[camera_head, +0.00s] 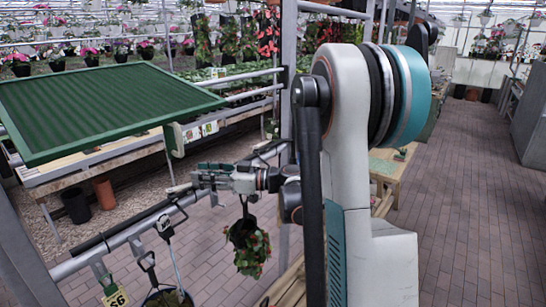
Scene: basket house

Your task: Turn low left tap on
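My gripper (202,178) is at the middle left of the head view, above a metal rail (140,228). It points left and is small in the picture. I cannot tell whether its fingers are open or shut, or whether they touch anything. I cannot make out a tap for certain; small fittings near the rail and gripper are too small to identify, and my arm covers part of the middle of the view.
A hanging potted plant (252,250) is just below my gripper. Hanging baskets with a price tag (115,297) hang from the rail at lower left. The brick floor (465,200) at right is clear.

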